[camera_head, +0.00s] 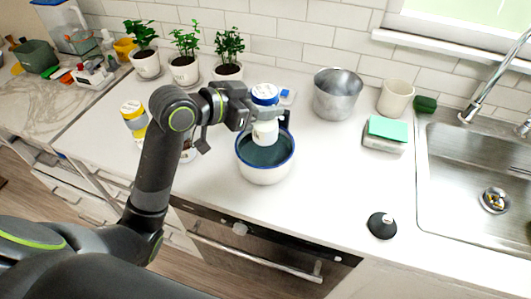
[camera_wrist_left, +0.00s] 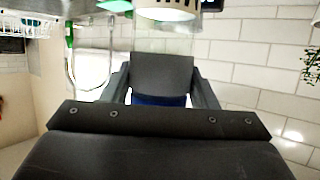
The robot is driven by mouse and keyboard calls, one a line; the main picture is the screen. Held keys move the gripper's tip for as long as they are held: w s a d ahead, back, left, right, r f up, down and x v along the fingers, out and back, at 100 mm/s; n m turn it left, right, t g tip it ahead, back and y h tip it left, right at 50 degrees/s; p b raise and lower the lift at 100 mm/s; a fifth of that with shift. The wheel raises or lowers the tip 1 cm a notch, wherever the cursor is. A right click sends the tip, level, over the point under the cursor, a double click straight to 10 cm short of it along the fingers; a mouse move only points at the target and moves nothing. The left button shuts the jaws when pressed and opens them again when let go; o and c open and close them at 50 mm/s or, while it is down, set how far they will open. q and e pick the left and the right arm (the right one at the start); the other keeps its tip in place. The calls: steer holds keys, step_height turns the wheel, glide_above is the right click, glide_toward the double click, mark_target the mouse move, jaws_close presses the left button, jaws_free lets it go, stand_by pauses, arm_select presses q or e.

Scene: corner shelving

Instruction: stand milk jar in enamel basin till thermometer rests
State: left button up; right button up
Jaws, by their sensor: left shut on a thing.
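The milk jar (camera_head: 265,133) is white with a blue-edged lid and stands upright in my left gripper (camera_head: 266,114), which is shut on it. The jar is over the opening of the enamel basin (camera_head: 265,174), a white bowl with a blue rim and dark blue-grey inside. Its lower end overlaps the basin's inside in the head view; I cannot tell whether it touches the bottom. In the left wrist view a blue strip of the jar's lid (camera_wrist_left: 160,100) shows between the fingers. A small white-and-blue item (camera_head: 288,96) lies behind the jar; I cannot tell whether it is the thermometer. My right gripper is out of view.
A black knob-topped item (camera_head: 381,225) is near the front edge. Potted plants (camera_head: 185,70) line the wall.

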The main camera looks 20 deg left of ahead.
mark_target(255, 135)
arm_select(q)
step_height(255, 135, down, 5)
steer(key=shift+s+f, duration=0.1)
steer(key=shift+f, duration=0.05)
step_height(255, 135, down, 4)
steer(key=shift+r, duration=0.15)
steer(key=shift+f, duration=0.2)
steer(key=o, duration=1.1)
steer(key=shift+o, duration=0.2)
steer(key=shift+r, duration=0.1)
